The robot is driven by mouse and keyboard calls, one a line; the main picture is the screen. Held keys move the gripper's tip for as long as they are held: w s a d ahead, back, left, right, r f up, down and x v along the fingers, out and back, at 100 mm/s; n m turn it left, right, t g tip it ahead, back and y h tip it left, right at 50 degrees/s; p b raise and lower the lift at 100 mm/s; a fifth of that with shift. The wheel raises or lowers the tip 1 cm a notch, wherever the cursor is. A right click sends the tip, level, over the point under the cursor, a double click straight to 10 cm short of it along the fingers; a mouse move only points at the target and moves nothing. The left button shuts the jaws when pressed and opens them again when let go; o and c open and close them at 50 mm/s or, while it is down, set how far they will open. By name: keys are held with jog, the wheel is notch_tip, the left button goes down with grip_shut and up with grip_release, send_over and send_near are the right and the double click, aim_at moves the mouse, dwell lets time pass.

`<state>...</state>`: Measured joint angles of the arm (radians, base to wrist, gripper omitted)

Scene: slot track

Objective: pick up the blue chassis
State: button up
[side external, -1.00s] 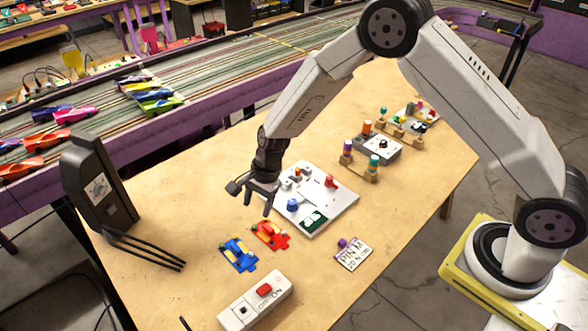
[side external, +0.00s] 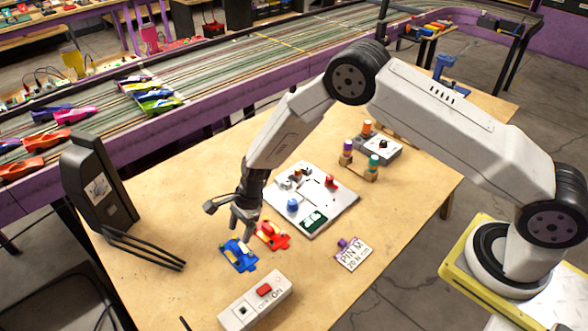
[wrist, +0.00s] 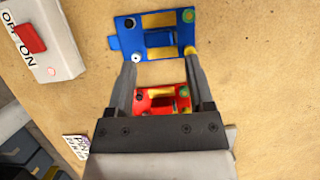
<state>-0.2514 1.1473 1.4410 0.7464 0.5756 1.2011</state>
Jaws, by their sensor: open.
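The blue chassis (side external: 239,255) lies flat on the wooden table, and it also shows at the top of the wrist view (wrist: 152,37), with yellow strips and small round parts at its corners. My gripper (side external: 242,233) is open and empty, pointing down just above the blue chassis. In the wrist view its two fingertips (wrist: 161,57) reach towards the near corners of the blue chassis. I cannot tell whether they touch it. A red chassis (side external: 271,236) lies beside the blue one, and in the wrist view it shows between my fingers (wrist: 162,101).
A white switch box (side external: 255,301) with a red rocker stands in front of the blue chassis. A white board (side external: 322,209) with parts lies behind the red chassis. A black stand (side external: 98,185) with prongs is at left. A "PIN M" card (side external: 352,255) lies at right.

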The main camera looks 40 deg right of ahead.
aim_at(236, 247)
jog(key=shift+f, duration=0.2)
jog(key=shift+x, duration=2.55)
grip_shut()
